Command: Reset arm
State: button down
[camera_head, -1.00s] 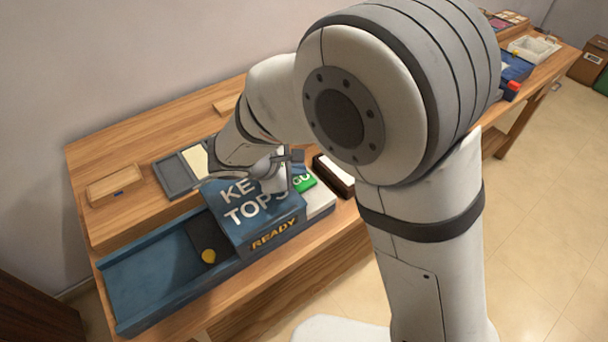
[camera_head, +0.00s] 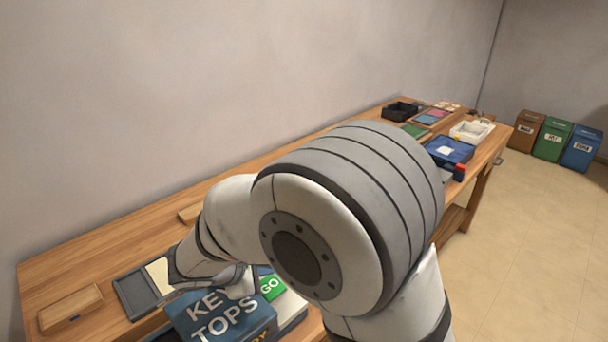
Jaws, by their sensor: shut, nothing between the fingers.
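My arm fills the middle of the view and bends down toward the left part of the bench.
A grey tray (camera_head: 134,296) with a pale piece and a wooden block (camera_head: 70,308) lie left on the wooden bench (camera_head: 90,262). A blue device (camera_head: 449,151), white bin (camera_head: 472,131) and black bin (camera_head: 400,111) stand far right. Brown, green (camera_head: 552,140) and blue bins stand on the floor.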

jog(key=s+d+r+m+g+y, duration=0.15)
jog(key=d+m, duration=0.25)
jog(key=d, duration=0.4)
jog(key=s+d+r+m+g, duration=0.2)
jog(key=d+r+m, duration=0.15)
jog(key=d, duration=0.35)
jog(key=s+d+r+m+g+y, duration=0.1)
jog(key=s+d+r+m+g, duration=0.1)
jog(key=d+m, duration=0.45)
jog(key=s+d+r+m+y, duration=0.1)
jog(key=s+d+m+y, duration=0.1)
jog(key=s+d+m, duration=0.4)
jog(key=shift+s+d+r+y, duration=0.15)
jog(key=shift+s+d+y, duration=0.2)
jog(key=shift+s+d, duration=0.2)
jog(key=shift+s+t, duration=0.1)
jog(key=shift+t, duration=0.15)
